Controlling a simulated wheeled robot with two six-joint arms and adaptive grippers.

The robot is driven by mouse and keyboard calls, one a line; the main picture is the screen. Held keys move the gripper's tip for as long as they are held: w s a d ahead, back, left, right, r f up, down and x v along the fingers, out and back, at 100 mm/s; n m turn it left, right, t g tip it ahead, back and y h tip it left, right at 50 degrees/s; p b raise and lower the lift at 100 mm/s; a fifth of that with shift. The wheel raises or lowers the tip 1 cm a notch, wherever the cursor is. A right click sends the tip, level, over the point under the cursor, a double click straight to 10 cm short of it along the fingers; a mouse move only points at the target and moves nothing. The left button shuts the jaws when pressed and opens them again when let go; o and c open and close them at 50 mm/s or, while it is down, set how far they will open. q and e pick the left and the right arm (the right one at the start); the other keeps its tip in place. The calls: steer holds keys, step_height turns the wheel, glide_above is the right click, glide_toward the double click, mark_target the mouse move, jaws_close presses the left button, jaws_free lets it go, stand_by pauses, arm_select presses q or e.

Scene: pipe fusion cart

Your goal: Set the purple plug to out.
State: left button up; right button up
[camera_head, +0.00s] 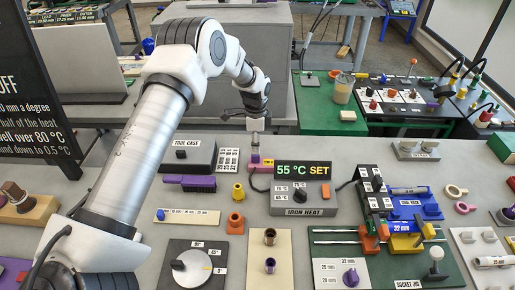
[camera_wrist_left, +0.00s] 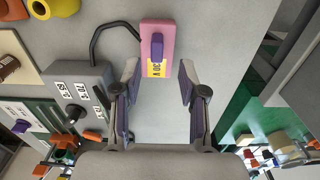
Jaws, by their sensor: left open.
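A pink socket block (camera_wrist_left: 148,28) with a yellow label lies on the grey bench, and the purple plug (camera_wrist_left: 157,46) sits upright on it. In the head view the pink block (camera_head: 268,163) and the plug (camera_head: 255,159) are small, just left of the iron heat display. My left gripper (camera_head: 255,143) hangs above the plug, pointing down. In the left wrist view its two fingers (camera_wrist_left: 159,82) are spread, with nothing between them. The plug shows just beyond the fingertips, apart from them. My right gripper is in neither view.
The iron heat box (camera_head: 303,200) stands beside the pink block, with a black cable (camera_wrist_left: 97,40) running between them. The tool case (camera_head: 190,157) is to the left, with a purple brush (camera_head: 190,183) in front. A grey cabinet (camera_head: 240,85) stands behind.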

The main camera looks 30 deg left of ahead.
mark_target(255, 156)
arm_select(q)
steer(key=shift+s+d+f+p, duration=0.2)
steer(key=shift+s+f+p, duration=0.1)
steer(key=shift+f, duration=0.3)
steer(key=shift+s+d+f+p, duration=0.15)
steer(key=shift+s+f+p, duration=0.15)
steer(key=shift+f, duration=0.25)
steer(key=f, duration=0.2)
steer(key=w+f, duration=0.1)
steer(key=shift+a+f, duration=0.2)
steer(key=shift+a, duration=0.2)
steer(key=shift+w+a+f, duration=0.1)
steer(key=shift+w+f, duration=0.05)
steer(key=shift+f, duration=0.15)
steer(key=shift+s+r, duration=0.2)
steer(key=shift+s+d+r, duration=0.15)
steer(key=shift+d, duration=0.15)
steer(key=c, duration=0.5)
jaws_close()
steer(key=shift+a, duration=0.1)
steer(key=shift+w+r+p, duration=0.2)
steer(key=shift+r+p, duration=0.1)
steer(key=shift+r, duration=0.9)
steer(key=o, duration=0.5)
jaws_free()
steer(key=shift+s, duration=0.1)
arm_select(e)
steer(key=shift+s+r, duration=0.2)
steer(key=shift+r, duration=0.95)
